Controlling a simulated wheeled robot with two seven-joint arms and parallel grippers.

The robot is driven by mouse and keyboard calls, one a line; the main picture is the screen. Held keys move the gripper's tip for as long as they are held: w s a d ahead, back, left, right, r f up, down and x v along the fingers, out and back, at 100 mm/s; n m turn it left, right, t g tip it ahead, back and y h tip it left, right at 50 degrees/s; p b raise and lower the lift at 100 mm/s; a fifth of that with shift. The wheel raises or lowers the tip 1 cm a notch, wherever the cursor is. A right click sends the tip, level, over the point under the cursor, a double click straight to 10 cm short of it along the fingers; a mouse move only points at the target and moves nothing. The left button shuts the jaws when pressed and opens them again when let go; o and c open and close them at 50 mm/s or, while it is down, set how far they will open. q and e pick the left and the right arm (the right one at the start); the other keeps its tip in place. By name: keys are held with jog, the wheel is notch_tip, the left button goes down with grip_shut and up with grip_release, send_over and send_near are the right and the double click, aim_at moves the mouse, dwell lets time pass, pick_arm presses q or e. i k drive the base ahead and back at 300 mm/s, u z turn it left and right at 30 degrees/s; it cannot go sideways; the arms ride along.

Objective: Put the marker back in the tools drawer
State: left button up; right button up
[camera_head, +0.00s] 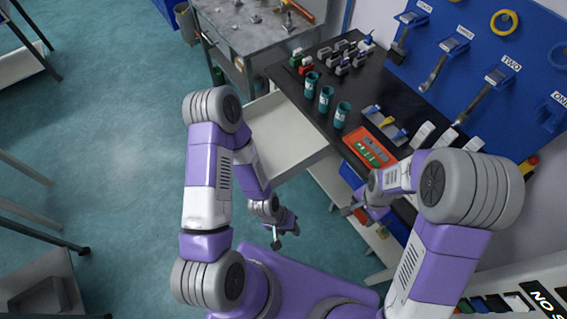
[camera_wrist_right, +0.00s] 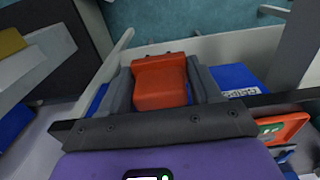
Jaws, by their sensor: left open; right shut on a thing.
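My right gripper (camera_wrist_right: 163,85) is shut on a blocky orange-red object (camera_wrist_right: 160,82). I cannot tell from its visible part whether this is the marker. In the head view my right gripper (camera_head: 355,207) is at the front edge of the black bench, right of the open drawer and apart from it. A white drawer (camera_head: 290,140) stands pulled out under the bench; its visible floor looks bare, and my left arm hides part of it. My left gripper (camera_head: 285,228) is open and empty, below the drawer in the picture.
The black bench top (camera_head: 290,82) bears teal cups (camera_head: 326,98), an orange tray (camera_head: 370,147) and small tools. A blue tool board (camera_head: 480,60) stands behind. A grey metal table (camera_head: 250,30) is beyond the drawer.

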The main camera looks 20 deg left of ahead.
aim_at(282, 137)
jog(key=u, duration=0.85)
jog(key=i, duration=0.7)
jog(key=u, duration=0.75)
